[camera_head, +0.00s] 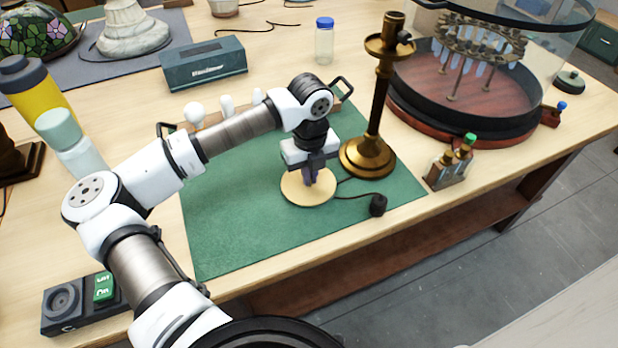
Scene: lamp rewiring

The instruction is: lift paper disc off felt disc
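A pale tan disc (296,191), which looks like the paper disc, lies on the green mat (230,240) left of the brass lamp stand (368,155). A separate felt disc cannot be made out; anything under the tan disc is hidden. My gripper (311,179) points straight down over the middle of the tan disc, with its dark fingertips at or just above the surface. Whether the fingers are open or closed, and whether they touch the disc, is too small to tell.
The tall lamp stand rises close to the right of my gripper. A black cord with a plug (377,205) lies right of the disc. Small bottles in a holder (447,170) stand near the table's right edge. The mat's front left is clear.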

